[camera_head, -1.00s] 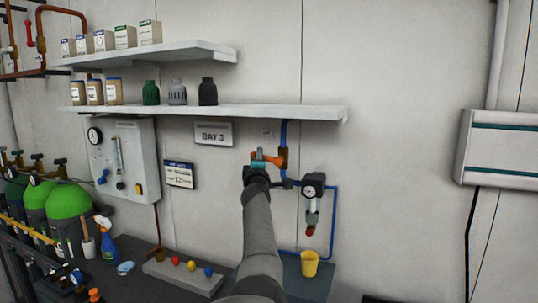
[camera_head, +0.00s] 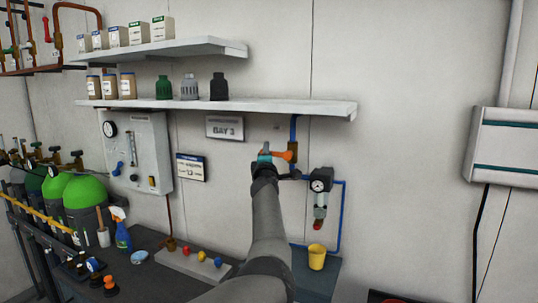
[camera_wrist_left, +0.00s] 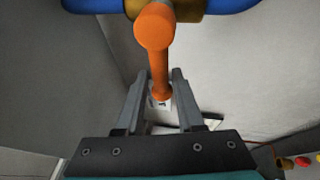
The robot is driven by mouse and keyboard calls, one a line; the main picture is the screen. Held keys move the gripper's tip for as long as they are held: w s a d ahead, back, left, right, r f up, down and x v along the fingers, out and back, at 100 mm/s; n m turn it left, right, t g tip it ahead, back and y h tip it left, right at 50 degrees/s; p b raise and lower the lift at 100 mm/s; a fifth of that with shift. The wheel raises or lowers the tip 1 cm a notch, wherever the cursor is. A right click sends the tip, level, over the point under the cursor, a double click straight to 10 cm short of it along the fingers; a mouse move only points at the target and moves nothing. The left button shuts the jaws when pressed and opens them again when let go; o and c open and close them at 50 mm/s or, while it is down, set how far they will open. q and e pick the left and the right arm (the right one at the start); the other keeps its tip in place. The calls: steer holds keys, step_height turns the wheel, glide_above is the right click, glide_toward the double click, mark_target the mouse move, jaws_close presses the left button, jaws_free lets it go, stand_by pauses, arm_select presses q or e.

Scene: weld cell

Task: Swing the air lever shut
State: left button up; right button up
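The orange air lever (camera_head: 281,155) sits on a brass valve (camera_head: 293,147) in the vertical blue air pipe (camera_head: 293,128) on the wall. The lever points left, across the pipe. In the left wrist view the orange lever (camera_wrist_left: 155,50) reaches down from the brass body between the blue pipe ends. My left gripper (camera_head: 265,157) is at the lever's free end. In the wrist view its two grey fingers (camera_wrist_left: 161,80) stand one on each side of the lever, with narrow gaps showing. My right gripper is not in view.
A regulator with a gauge (camera_head: 319,186) hangs right of the valve. A yellow cup (camera_head: 316,257) stands on the bench below. A shelf (camera_head: 230,107) with bottles runs above. Green gas cylinders (camera_head: 84,192) stand at left. The wall right of the regulator is clear up to a white box (camera_head: 505,148).

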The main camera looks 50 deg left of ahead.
arm_select(q)
steer(key=shift+o, duration=0.9)
steer(key=shift+d, duration=0.1)
steer(key=shift+d+f, duration=0.1)
steer(key=v, duration=1.5)
